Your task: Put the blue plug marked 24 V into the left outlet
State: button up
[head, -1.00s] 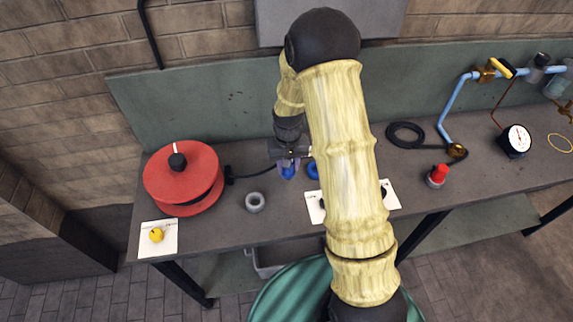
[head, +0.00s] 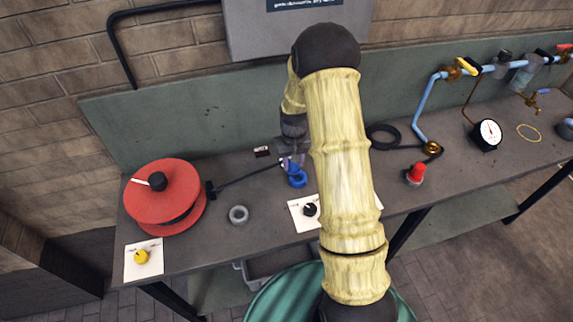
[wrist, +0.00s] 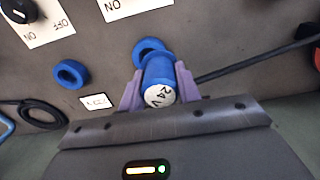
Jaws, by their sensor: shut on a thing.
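My gripper (wrist: 158,92) is shut on the blue plug (wrist: 158,82), whose pale end reads 24 V in the wrist view. In the head view the plug (head: 291,168) shows just below my gripper (head: 293,160). A blue ring on the bench (wrist: 150,48), also in the head view (head: 298,180), lies directly beyond the plug and is partly covered by it. I cannot tell whether the plug touches or enters it. A second blue ring (wrist: 70,73) lies left in the wrist view; my arm hides it in the head view.
A black cable (head: 245,177) runs from the red reel (head: 165,195) towards the plug. A grey ring (head: 238,214) and a white card with a black knob (head: 297,219) lie nearby. A red button (head: 416,172) and a gauge (head: 488,133) stand right. A small label (wrist: 95,101) lies by the rings.

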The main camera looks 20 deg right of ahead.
aim_at(298, 170)
jog(key=shift+w+d, duration=0.25)
jog(key=shift+d, duration=0.3)
jog(key=shift+w+d, duration=0.2)
jog(key=shift+d, duration=0.35)
jog(key=shift+f, duration=0.35)
jog(key=shift+f, duration=0.1)
jog(key=shift+f+b, duration=0.15)
jog(key=shift+b, duration=0.15)
jog(key=shift+s, duration=0.1)
jog(key=shift+f+b, duration=1.55)
jog(key=shift+f, duration=0.8)
jog(key=o, duration=1.1)
jog(key=shift+o, duration=0.2)
